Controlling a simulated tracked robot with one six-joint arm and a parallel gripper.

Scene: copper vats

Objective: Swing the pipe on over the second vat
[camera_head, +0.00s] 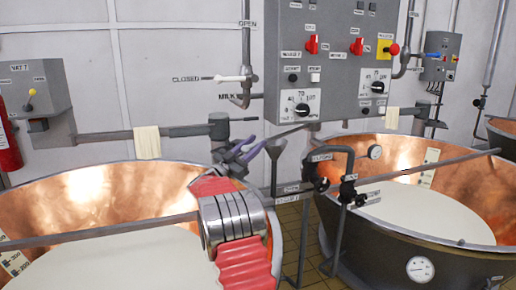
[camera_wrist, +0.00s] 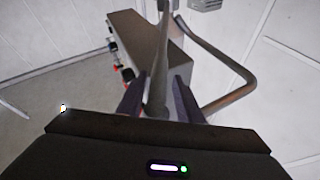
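My gripper (camera_head: 240,153) has purple fingers and is above the back right rim of the left vat (camera_head: 110,185). In the wrist view its fingers (camera_wrist: 160,92) are apart, with a grey pipe (camera_wrist: 162,60) between or just beyond them. A gap shows on the right of that pipe, and contact is not clear. Another grey pipe (camera_wrist: 250,78) bends round at the right, with a brownish lower part. In the head view a thin grey bar (camera_head: 290,133) runs right from the gripper. The right vat (camera_head: 345,240) is copper inside and holds white liquid, as does the left one.
A grey control cabinet (camera_head: 335,80) hangs behind the gap between the vats; it also shows in the wrist view (camera_wrist: 150,50). A black bent pipe with valves (camera_head: 348,170) stands at the right vat's left rim. A rail with a cloth (camera_head: 147,142) runs behind the left vat.

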